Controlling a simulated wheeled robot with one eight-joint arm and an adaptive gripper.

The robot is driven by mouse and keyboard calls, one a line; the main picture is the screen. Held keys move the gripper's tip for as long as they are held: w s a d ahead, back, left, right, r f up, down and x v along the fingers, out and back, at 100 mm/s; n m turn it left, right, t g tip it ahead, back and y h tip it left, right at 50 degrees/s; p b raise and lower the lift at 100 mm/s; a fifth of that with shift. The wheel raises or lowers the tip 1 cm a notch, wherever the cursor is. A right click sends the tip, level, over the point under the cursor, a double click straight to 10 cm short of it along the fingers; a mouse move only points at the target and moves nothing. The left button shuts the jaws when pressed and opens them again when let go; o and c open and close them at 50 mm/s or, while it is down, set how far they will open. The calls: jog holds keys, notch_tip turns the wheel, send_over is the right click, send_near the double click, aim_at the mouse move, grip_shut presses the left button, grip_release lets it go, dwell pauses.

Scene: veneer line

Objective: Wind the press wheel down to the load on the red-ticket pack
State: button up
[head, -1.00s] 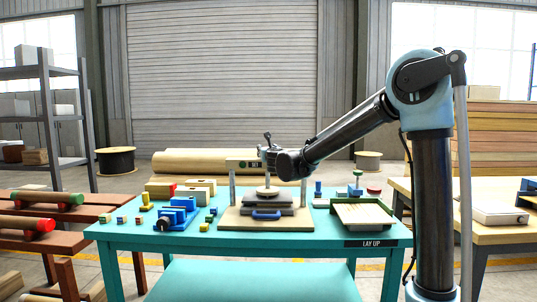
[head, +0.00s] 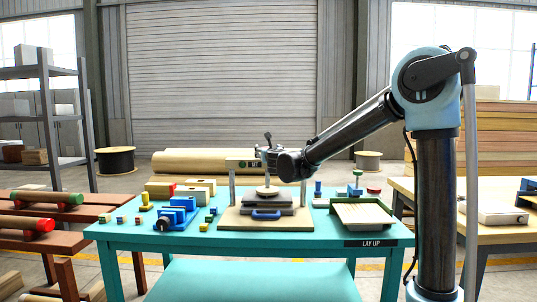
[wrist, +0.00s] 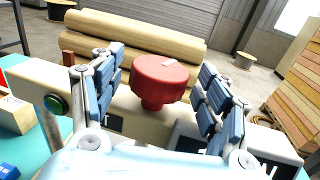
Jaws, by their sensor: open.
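The press (head: 232,180) stands in the middle of the teal table, with posts, a crossbeam and a round pad over a grey stack (head: 268,208). A blue handle (head: 266,215) is at the stack's front. I cannot see a red ticket on the stack. In the wrist view a red round knob (wrist: 160,78), which looks like the press wheel, stands on the crossbeam (wrist: 128,110). My gripper (wrist: 163,72) is open, with its blue-padded fingers on either side of the knob and gaps visible. In the head view my gripper (head: 268,152) is at crossbeam height, partly hiding it.
A green button (wrist: 53,103) is on the crossbeam's left end. Blue fixtures (head: 178,215) and wooden blocks (head: 200,187) stand left of the press. A wooden tray (head: 364,214) lies to its right. Large rolls (head: 205,163) lie behind the table.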

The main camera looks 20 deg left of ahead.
jog(key=v, duration=1)
jog(key=shift+s, duration=0.2)
jog(key=shift+d, duration=0.2)
jog(key=d+r+n+g+y, duration=0.1)
jog(key=d+r+n+y, duration=0.15)
jog(key=d+n, duration=0.5)
jog(key=s+d+f+n+g+h, duration=0.3)
jog(key=s+d+f+n, duration=0.5)
jog(key=d, duration=0.5)
jog(key=s+d+f+n+g+h, duration=0.3)
jog(key=s+d+f+n+g, duration=0.2)
jog(key=s+d+f+n, duration=0.3)
jog(key=s+d+f+n+g+h, duration=0.4)
jog(key=s+d+f+n, duration=0.4)
jog(key=s+d+f, duration=0.6)
jog(key=d+f+g, duration=0.1)
jog(key=d+f, duration=0.3)
jog(key=shift+s+d+f, duration=0.2)
jog(key=shift+s+f, duration=0.05)
jog(key=shift+s, duration=0.1)
